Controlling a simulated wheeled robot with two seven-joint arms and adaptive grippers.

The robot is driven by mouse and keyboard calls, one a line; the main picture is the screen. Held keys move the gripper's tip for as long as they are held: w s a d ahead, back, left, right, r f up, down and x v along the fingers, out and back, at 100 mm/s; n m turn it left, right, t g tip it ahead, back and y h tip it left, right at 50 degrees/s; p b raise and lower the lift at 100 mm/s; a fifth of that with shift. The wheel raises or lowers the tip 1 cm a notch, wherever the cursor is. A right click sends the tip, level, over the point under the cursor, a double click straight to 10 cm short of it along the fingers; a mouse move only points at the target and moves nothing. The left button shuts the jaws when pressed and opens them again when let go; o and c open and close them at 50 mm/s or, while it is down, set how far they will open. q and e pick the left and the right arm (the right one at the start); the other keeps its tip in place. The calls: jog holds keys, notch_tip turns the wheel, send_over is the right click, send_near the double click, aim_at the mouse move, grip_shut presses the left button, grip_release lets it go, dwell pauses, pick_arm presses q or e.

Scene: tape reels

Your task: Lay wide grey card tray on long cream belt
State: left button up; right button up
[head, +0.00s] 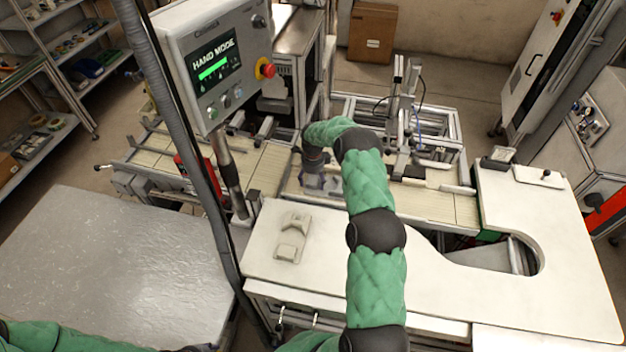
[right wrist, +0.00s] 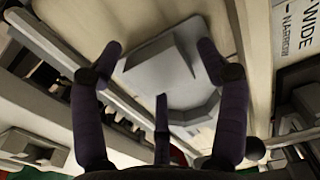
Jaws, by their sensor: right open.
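The grey card tray (right wrist: 160,75) shows between the spread fingers of my right gripper (right wrist: 163,85) in the right wrist view. It appears to lie on the cream belt (right wrist: 206,27), close to a metal side rail. In the head view the tray (head: 330,183) is partly hidden under my right gripper (head: 318,180), which points down over the long cream belt (head: 430,203). My right gripper is open, its fingers around the tray. A small dark part at the bottom edge of the head view may be my left gripper (head: 200,347); its fingers are unclear.
A white worktop (head: 390,265) with a curved cutout stands in front of the belt, with a small light block (head: 292,237) on it. A control panel (head: 215,60) on a post stands left. A metal frame (head: 400,110) rises behind the belt. The grey table (head: 110,260) is clear.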

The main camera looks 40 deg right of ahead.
jog(key=shift+r, duration=0.1)
jog(key=shift+r+p, duration=0.2)
jog(key=shift+p, duration=0.1)
notch_tip(320, 180, up, 12)
jog(key=p, duration=0.3)
jog(key=shift+f, duration=0.15)
